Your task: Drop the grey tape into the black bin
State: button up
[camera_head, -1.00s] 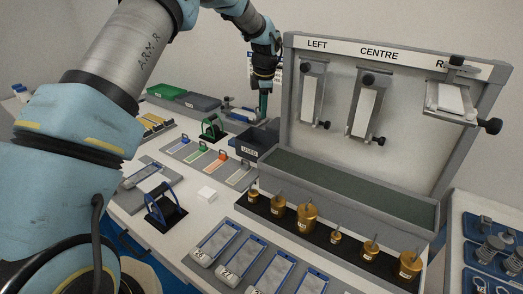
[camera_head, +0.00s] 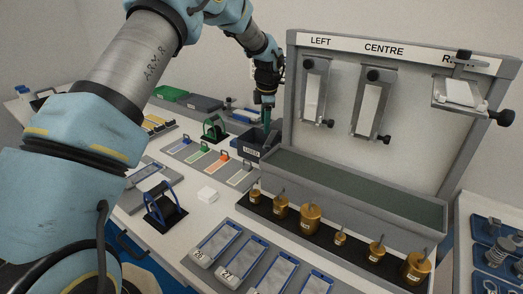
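The black bin (camera_head: 251,152), labelled "USED", stands on the bench just left of the tall grey test frame. My gripper (camera_head: 267,106) points down above the bin's far right part. A thin greenish-grey strip (camera_head: 267,118) hangs from the fingertips toward the bin's opening; I take it to be the grey tape. The fingers look closed around its top, though they are small and dark here. The strip's lower end is close to the bin's rim, and I cannot tell whether it is inside.
The test frame (camera_head: 291,98) rises close to the right of my gripper. Brass weights (camera_head: 311,218) stand in front of it. A green tray (camera_head: 168,93) and a grey tray (camera_head: 204,103) lie behind left. A green-handled stand (camera_head: 214,127) and coloured tape cards (camera_head: 208,158) are left of the bin.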

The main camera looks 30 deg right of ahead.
jog(key=shift+o, duration=0.7)
notch_tip(320, 180, up, 10)
jog(key=b, duration=0.2)
jog(key=shift+b, duration=0.4)
jog(key=s+a+f+m, duration=0.2)
jog(key=a+m, duration=0.6)
jog(key=a, duration=1.7)
jog(key=s+a+f+m, duration=0.2)
jog(key=s+a+m, duration=0.2)
jog(key=s+a, duration=0.5)
jog(key=s+a+f+m, duration=0.2)
jog(key=s+a+m, duration=0.2)
jog(key=s+a, duration=0.4)
jog(key=a, duration=0.2)
jog(key=shift+s+a+f+g, duration=0.15)
jog(key=shift+s+a+g, duration=0.15)
jog(key=shift+s+a, duration=0.1)
